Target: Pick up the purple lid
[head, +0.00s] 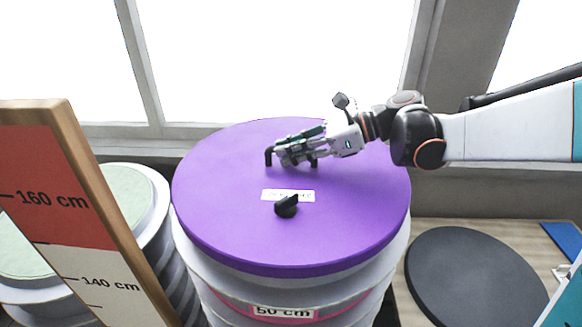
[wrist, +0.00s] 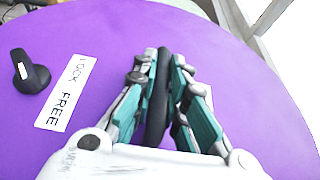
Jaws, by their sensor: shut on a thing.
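The purple lid (head: 340,215) is a large round disc lying flat on top of a white cylindrical mould (head: 235,290). It has a black bar handle (head: 269,155) towards its back, a black knob (head: 287,206) and a white label (head: 302,194). In the wrist view the label (wrist: 66,92) reads "LOCK FREE", with the knob (wrist: 29,72) beside it. My gripper (head: 283,154) is at the handle from the right. In the wrist view my gripper (wrist: 164,65) has its teal-padded fingers shut on both sides of the handle (wrist: 158,100). The fingers hide part of the handle.
A height board (head: 62,220) marked 160 cm and 140 cm stands at the left, before other stacked white moulds (head: 150,205). A dark grey disc (head: 472,278) lies on a wooden surface at the lower right. Windows (head: 270,60) are behind.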

